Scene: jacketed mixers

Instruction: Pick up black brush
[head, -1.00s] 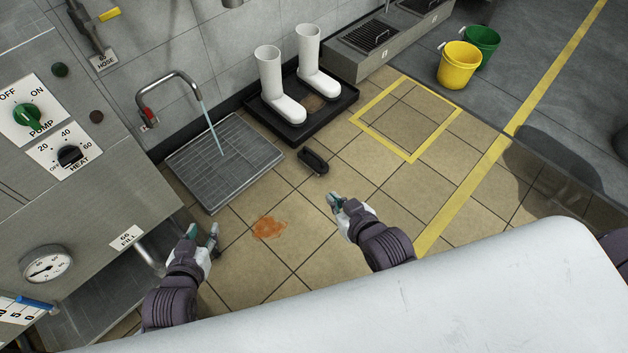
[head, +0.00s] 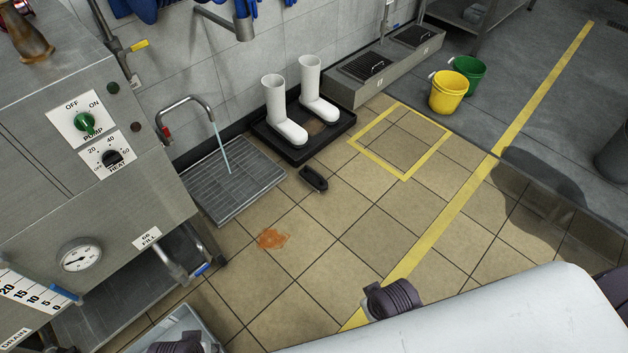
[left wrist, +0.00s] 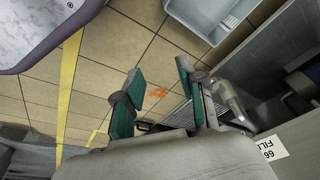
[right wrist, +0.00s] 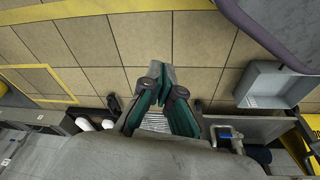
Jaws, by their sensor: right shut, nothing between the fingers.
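The black brush (head: 314,179) lies on the tan tiled floor in the head view, between the floor grate and the yellow floor square. My left gripper (left wrist: 160,70) is open and empty in the left wrist view, its two green-padded fingers apart. My right gripper (right wrist: 166,73) is shut and empty in the right wrist view, with its fingertips together. Neither gripper's fingers show in the head view, only parts of my arms at the bottom edge. Both grippers are well away from the brush.
A black tray (head: 340,131) with white boots (head: 281,108) stands behind the brush. Water runs onto the floor grate (head: 230,188). An orange stain (head: 272,238) marks the floor. A steel machine (head: 110,195) stands at the left, a grey bin (head: 170,330) below it. Floor around the brush is clear.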

